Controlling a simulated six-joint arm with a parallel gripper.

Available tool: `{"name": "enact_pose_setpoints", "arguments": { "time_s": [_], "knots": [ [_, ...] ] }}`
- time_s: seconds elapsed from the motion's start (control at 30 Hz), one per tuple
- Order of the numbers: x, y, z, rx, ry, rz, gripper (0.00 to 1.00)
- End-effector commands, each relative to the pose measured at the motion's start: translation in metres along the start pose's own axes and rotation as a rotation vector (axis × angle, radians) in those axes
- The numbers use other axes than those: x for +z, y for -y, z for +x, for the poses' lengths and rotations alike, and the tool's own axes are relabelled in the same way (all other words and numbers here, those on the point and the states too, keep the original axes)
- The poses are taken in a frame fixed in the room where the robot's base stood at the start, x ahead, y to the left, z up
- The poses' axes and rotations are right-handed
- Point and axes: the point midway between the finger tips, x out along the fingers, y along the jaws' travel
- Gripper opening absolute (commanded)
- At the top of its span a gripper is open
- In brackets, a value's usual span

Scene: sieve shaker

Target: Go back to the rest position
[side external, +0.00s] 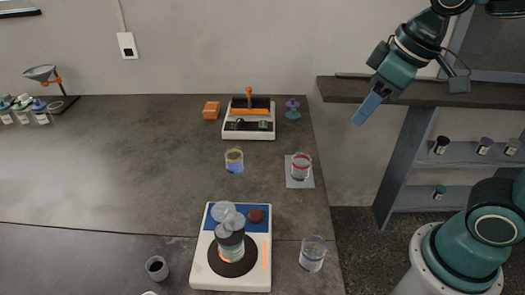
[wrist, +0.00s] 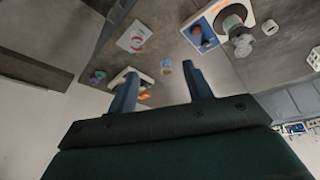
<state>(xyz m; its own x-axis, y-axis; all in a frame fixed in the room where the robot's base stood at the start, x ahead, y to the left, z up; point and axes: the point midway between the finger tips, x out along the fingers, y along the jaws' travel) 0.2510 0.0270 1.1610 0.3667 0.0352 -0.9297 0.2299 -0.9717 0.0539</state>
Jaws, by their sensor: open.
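My gripper (side external: 368,107) is at the upper right in the side external view, raised in the air to the right of the bench and beside the shelf. In the wrist view my gripper (wrist: 162,90) shows two blue fingers spread apart with nothing between them. It touches none of the things on the bench. The bench (side external: 120,180) lies to its left and below it.
A white device with a blue panel (side external: 197,270) stands at the bench front, a glass vessel (side external: 230,245) on it. Beakers (side external: 312,255), (side external: 234,162) and (side external: 301,167) stand nearby. A shelf unit (side external: 400,165) is at right. The bench's left middle is clear.

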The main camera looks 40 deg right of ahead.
Motion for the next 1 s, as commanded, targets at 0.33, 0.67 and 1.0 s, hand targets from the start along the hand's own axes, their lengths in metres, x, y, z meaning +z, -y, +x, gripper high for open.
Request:
{"name": "enact_pose_setpoints", "arguments": {
  "time_s": [0.33,0.67,1.0],
  "knots": [
    [0.061,-0.009,-0.012,0.039,-0.089,0.182,0.51],
    [0.078,-0.009,-0.011,0.049,-0.111,0.236,0.51],
    [0.077,-0.009,-0.011,0.049,-0.111,0.235,0.51]
  ]
}}
